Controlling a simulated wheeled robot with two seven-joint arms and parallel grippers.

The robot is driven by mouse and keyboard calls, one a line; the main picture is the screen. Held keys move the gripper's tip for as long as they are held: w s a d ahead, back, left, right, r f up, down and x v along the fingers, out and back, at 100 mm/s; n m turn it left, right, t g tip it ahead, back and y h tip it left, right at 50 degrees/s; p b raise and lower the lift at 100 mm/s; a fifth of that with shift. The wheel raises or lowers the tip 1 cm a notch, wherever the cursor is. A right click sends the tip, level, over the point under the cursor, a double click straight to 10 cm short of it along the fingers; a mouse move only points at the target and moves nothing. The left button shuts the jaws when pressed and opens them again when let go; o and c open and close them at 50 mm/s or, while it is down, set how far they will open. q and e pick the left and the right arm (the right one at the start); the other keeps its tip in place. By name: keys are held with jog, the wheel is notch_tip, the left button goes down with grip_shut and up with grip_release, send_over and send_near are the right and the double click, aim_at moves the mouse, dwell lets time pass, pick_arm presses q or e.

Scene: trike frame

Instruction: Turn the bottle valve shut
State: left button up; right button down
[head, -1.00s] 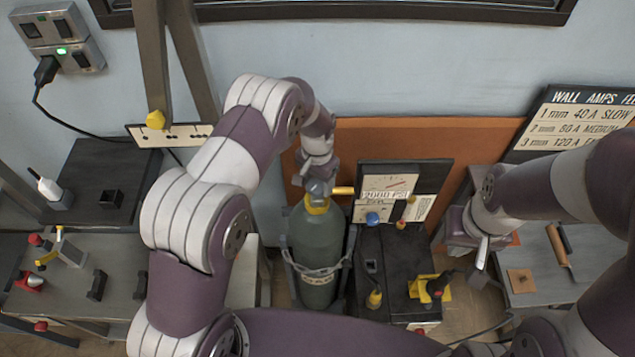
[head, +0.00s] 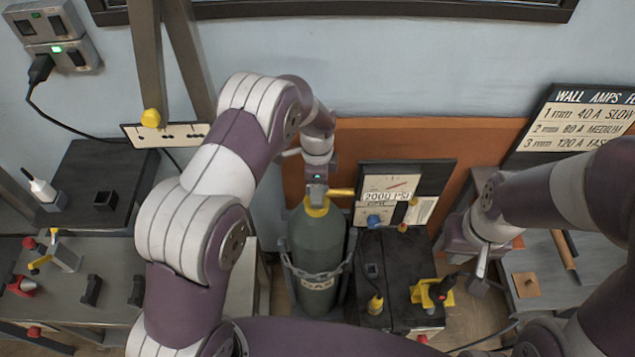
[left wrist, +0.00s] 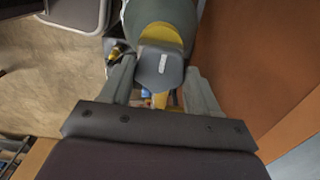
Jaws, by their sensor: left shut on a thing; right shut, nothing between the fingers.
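A green gas bottle (head: 318,246) stands upright in the middle of the head view, with a chain around it. It has a yellow collar (head: 317,210) at the top. The grey valve knob (left wrist: 160,68) shows in the left wrist view between the fingers of my left gripper (left wrist: 160,88). My left gripper (head: 316,193) is shut on the knob from above and covers most of it in the head view. My right gripper (head: 482,262) is shut and empty, low at the right, away from the bottle.
A black machine (head: 396,275) stands just right of the bottle, with a gauge panel (head: 388,187) reading 2000 PSI behind it. An orange panel (head: 440,140) stands behind. A grey bench (head: 62,298) with small fixtures is at left; another table (head: 590,285) is at right.

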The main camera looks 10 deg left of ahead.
pick_arm(q)
jog(key=m, duration=0.4)
jog(key=shift+w+r+m+b, duration=0.1)
jog(key=shift+m+b, duration=0.2)
jog(key=m, duration=0.4)
jog(key=shift+m, duration=0.3)
jog(key=m, duration=0.4)
jog(key=shift+r+b, duration=0.1)
jog(key=shift+b, duration=0.25)
jog(key=shift+w+m, duration=0.1)
jog(key=shift+m, duration=1.9)
jog(key=shift+r, duration=0.1)
jog(key=o, duration=1.1)
jog(key=shift+f, duration=0.2)
